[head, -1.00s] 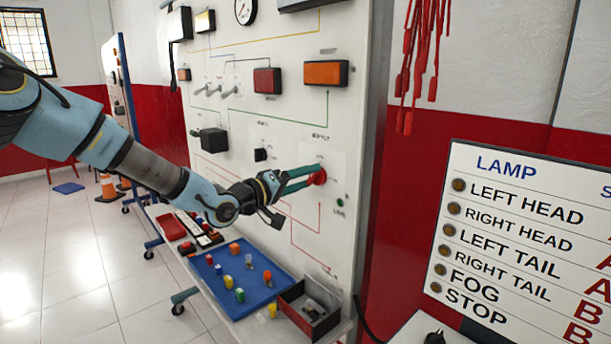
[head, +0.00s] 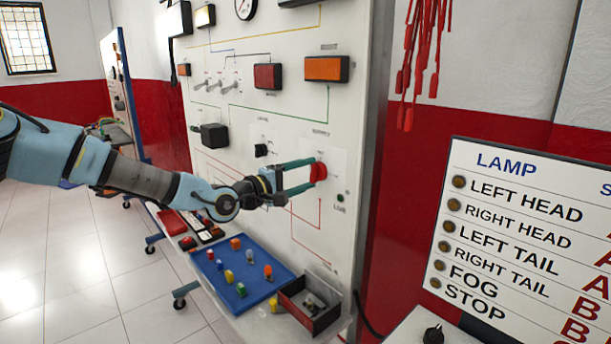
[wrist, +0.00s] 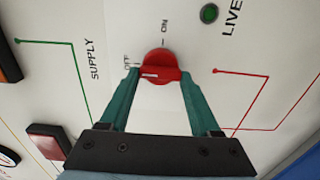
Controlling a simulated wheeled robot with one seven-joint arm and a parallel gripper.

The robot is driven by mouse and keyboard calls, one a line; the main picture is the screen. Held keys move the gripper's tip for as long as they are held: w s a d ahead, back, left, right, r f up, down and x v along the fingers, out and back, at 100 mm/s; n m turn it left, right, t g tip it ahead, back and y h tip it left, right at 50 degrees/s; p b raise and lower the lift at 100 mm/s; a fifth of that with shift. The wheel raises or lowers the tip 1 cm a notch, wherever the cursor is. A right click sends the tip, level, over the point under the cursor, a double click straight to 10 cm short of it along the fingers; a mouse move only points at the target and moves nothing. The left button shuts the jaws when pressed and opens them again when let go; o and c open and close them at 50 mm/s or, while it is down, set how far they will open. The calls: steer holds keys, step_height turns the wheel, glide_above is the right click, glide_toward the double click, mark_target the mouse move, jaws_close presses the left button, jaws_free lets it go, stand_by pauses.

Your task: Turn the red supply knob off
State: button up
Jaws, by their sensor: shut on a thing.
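The red supply knob (head: 319,172) is on the white upright panel. It also shows in the wrist view (wrist: 160,68), between my teal fingers. My gripper (head: 314,171) is shut on the knob, with one fingertip on each side. In the wrist view, the knob's white pointer line lies toward the left, near the OFF mark (wrist: 128,62). The ON mark (wrist: 165,28) is above the knob, away from the line. The green LIVE lamp (wrist: 209,13) is on the panel beside the knob and looks dull in the head view (head: 340,198).
A black knob (head: 261,150) and a black box (head: 211,137) are on the panel left of my gripper. Below are a blue tray (head: 255,292) with several small coloured pieces and an open box (head: 310,305). A lamp chart (head: 530,230) stands at the right.

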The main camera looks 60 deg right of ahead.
stand_by(0.4)
steer(key=o, duration=1.4)
steer(key=b+v, duration=0.3)
steer(key=v, duration=0.8)
steer(key=shift+b, duration=0.4)
steer(key=shift+f, duration=0.1)
